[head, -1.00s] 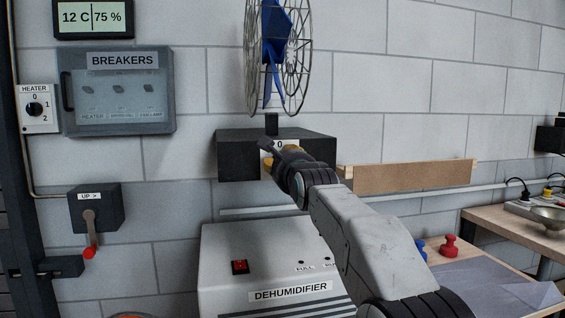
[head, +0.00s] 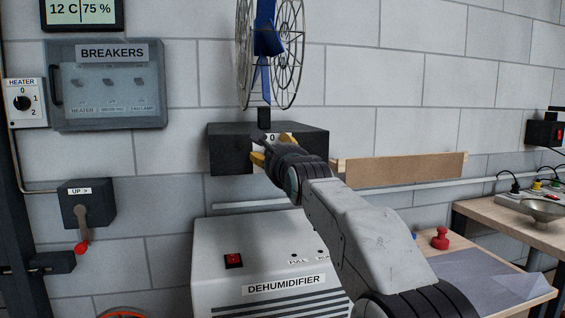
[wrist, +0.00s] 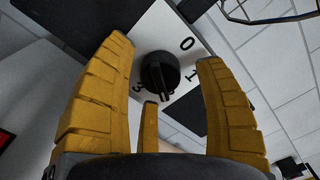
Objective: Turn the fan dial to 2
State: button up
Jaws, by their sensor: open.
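The fan dial is a black knob (wrist: 160,75) on a white plate (wrist: 150,35) with 0, 1 and 3 legible in the wrist view. The knob's ridge points toward the lower edge, between 1 and 3, where a label is mostly hidden behind it. In the head view only the 0 end of the plate (head: 272,138) shows above my gripper (head: 262,150). In the wrist view the yellow fingers of my gripper (wrist: 165,75) are open on either side of the knob, with visible gaps.
The dial is on a dark box (head: 228,150) under the caged blue fan (head: 268,45). A dehumidifier (head: 225,275) stands below. A breaker box (head: 107,85), heater dial (head: 22,103) and lever (head: 87,205) are at left. A wooden batten (head: 400,170) is right of the box.

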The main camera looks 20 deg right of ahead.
jog(key=s, duration=1.1)
dwell(0.3)
jog(key=s+f+n+g, duration=0.3)
jog(key=f+n+g, duration=0.1)
jog(key=f+n, duration=0.6)
jog(key=s+f+n+g, duration=0.45)
jog(key=f+n, duration=0.45)
jog(key=f, duration=0.3)
jog(key=s+f+n+g, duration=0.35)
jog(key=s+f, duration=0.45)
jog(key=s, duration=0.5)
jog(key=s+f+n+g, duration=0.2)
jog(key=s+f+g, duration=0.2)
jog(key=s+f, duration=0.65)
notch_tip(320, 180, up, 20)
jog(key=s+t+p, duration=0.1)
jog(key=p, duration=1.4)
jog(key=shift+s+f, duration=0.15)
jog(key=shift+s, duration=0.2)
